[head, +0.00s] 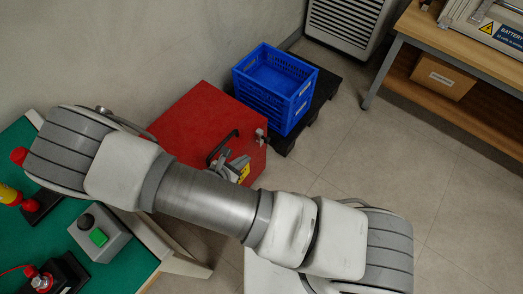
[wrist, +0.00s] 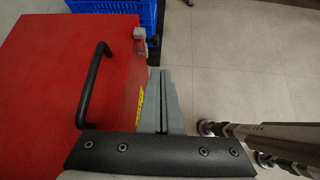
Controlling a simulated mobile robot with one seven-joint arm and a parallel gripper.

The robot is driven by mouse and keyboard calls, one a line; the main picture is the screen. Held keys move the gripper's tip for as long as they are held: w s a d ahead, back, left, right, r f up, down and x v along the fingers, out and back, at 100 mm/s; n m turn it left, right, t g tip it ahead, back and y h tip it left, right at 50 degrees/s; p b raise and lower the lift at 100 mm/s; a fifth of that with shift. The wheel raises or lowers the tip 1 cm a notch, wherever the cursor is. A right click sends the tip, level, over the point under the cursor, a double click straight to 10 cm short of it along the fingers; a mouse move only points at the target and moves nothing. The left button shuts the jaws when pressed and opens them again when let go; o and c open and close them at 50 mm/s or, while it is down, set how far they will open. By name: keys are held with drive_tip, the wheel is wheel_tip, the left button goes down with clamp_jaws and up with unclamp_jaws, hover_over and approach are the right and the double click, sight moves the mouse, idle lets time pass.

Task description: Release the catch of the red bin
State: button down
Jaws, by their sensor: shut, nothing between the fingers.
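The red bin (head: 190,115) stands on the floor by the wall, with a closed red lid and a black bar handle (wrist: 94,85). A small grey metal catch (wrist: 140,42) sits at the lid's edge; it also shows in the head view (head: 261,136). My gripper (wrist: 162,76) is shut and empty. It hangs beside the bin's front face, close to the edge, with its fingertips short of the catch in the wrist view. In the head view my gripper (head: 238,163) is partly hidden by my arm. Contact with the bin cannot be told.
A blue crate (head: 299,104) sits on a black pallet (head: 326,86) behind the bin. A wooden workbench (head: 403,27) is at right. The floor right of the bin is clear.

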drive_tip(key=f, duration=0.1)
drive_tip(key=f+n, duration=0.1)
drive_tip(key=f, duration=0.1)
drive_tip(key=s+f+n, duration=0.1)
drive_tip(key=shift+f+t+y+b, duration=0.15)
drive_tip(key=shift+t+y+b, duration=0.15)
drive_tip(key=shift+y+b, duration=0.1)
drive_tip(key=w+r+b+x, duration=0.1)
drive_tip(key=b+x, duration=0.4)
drive_tip(key=x, duration=0.7)
drive_tip(key=shift+w+d+r, duration=0.45)
drive_tip(key=shift+w+d, duration=0.05)
drive_tip(key=shift+d, duration=0.05)
drive_tip(key=shift+r, duration=0.1)
drive_tip(key=shift+w+g+p, duration=0.15)
drive_tip(key=shift+g+p, duration=0.2)
drive_tip(key=shift+g, duration=0.05)
